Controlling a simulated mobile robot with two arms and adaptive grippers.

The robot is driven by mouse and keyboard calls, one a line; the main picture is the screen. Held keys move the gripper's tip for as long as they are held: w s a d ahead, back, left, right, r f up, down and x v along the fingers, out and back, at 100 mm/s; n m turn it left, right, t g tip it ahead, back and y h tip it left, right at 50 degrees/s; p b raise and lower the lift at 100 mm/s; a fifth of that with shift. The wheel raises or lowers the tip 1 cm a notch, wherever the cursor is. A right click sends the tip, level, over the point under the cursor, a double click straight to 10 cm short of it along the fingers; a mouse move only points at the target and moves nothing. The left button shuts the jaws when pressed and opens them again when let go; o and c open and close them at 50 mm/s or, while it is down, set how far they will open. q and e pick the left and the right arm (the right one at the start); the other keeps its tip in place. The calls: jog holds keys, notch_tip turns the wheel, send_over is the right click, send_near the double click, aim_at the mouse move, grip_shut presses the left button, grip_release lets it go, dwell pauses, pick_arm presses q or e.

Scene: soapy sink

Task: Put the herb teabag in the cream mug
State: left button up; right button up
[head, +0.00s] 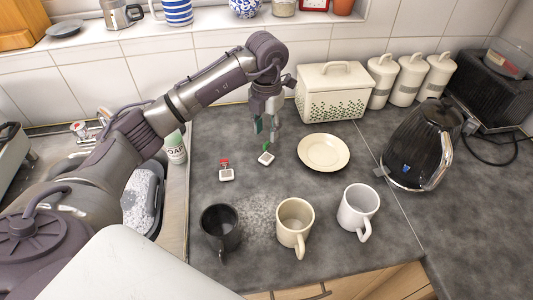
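Two teabags lie on the dark worktop, one with a green tag (266,157) and one with a red tag (226,174). The green-tagged one looks like the herb teabag; no label is readable. My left gripper (266,132) points down just above and behind the green-tagged teabag. Its fingers look apart with nothing between them. The cream mug (295,224) stands upright near the front edge, its handle toward the front. It stands between a black mug (220,228) on the left and a white mug (359,209) on the right. My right gripper is not in view.
A cream plate (323,153) lies right of the teabags. A bread bin (331,92), canisters (411,78), a black kettle (418,145) and a toaster (490,88) stand behind and right. A soap bottle (176,148) stands by the sink at left. The worktop between teabags and mugs is clear.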

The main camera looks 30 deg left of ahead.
aim_at(266, 143)
pick_arm(q)
jog(key=f+p, duration=0.1)
jog(key=f, duration=0.1)
jog(key=f+p, duration=0.1)
jog(key=f, duration=0.2)
jog(key=shift+s+d+f, duration=0.1)
jog(key=shift+s+f, duration=0.1)
jog(key=shift+f, duration=0.25)
grip_shut()
